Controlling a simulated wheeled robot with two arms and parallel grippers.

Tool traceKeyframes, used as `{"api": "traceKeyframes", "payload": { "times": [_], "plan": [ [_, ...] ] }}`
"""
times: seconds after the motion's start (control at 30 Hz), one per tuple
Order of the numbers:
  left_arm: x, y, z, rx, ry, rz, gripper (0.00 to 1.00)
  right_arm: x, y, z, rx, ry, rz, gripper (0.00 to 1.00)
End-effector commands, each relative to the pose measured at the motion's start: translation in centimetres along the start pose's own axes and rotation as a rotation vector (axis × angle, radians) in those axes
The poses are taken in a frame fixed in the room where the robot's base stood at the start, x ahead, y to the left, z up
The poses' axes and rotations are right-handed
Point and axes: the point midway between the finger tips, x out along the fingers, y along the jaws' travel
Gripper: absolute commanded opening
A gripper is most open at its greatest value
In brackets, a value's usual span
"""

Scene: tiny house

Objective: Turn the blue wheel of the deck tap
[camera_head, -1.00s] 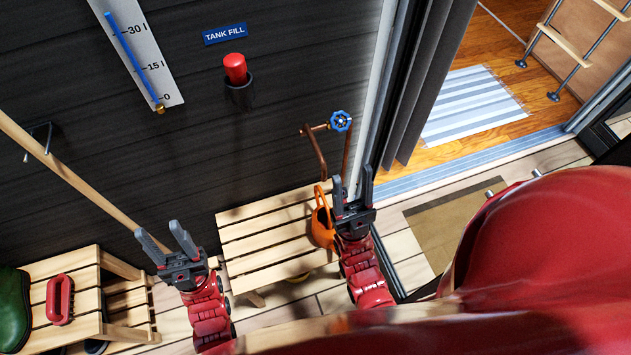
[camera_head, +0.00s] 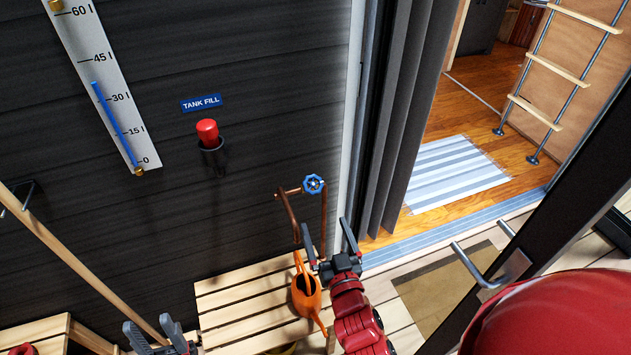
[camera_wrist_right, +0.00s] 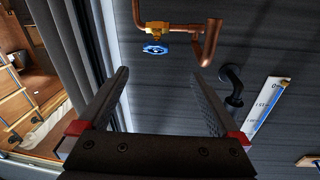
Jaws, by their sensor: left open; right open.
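The blue wheel (camera_head: 313,184) of the deck tap sits on a copper pipe (camera_head: 294,210) against the dark wall, near the door frame. In the right wrist view the blue wheel (camera_wrist_right: 155,50) shows above and between the fingers, apart from them, under a brass fitting (camera_wrist_right: 158,29). My right gripper (camera_head: 328,238) is open and empty, below the wheel in the head view; it also shows in the right wrist view (camera_wrist_right: 160,88). My left gripper (camera_head: 149,328) is open and empty at the bottom left, far from the tap.
An orange watering can (camera_head: 306,293) stands on a slatted bench (camera_head: 235,300) beside my right gripper. A red-capped tank fill (camera_head: 208,133) and a level gauge (camera_head: 105,75) are on the wall. A grey curtain (camera_head: 400,130) and open doorway lie right of the tap.

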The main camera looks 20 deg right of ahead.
Motion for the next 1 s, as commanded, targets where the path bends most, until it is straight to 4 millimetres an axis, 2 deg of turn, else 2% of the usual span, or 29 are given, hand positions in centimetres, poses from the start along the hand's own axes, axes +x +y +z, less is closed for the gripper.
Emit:
{"api": "traceKeyframes", "payload": {
  "times": [0.2, 0.37, 0.47, 1.0],
  "plan": [
    [0.0, 0.0, 0.0, 0.000, 0.000, 0.000, 0.50, -0.1, 0.6, 0.3, 0.006, -0.024, 0.025, 0.99],
    [0.3, 0.0, -0.1, 0.000, 0.000, 0.000, 0.50, 1.1, 0.5, 0.1, 0.007, -0.019, 0.023, 0.99],
    [0.7, 0.0, -0.1, 0.000, 0.000, 0.000, 0.50, 2.6, 0.6, 0.1, 0.004, -0.019, 0.024, 0.99],
    [2.5, -0.1, -0.4, 0.000, 0.000, 0.000, 0.50, 13.6, 0.8, 0.2, 0.005, -0.019, 0.023, 0.99]
  ]
}}
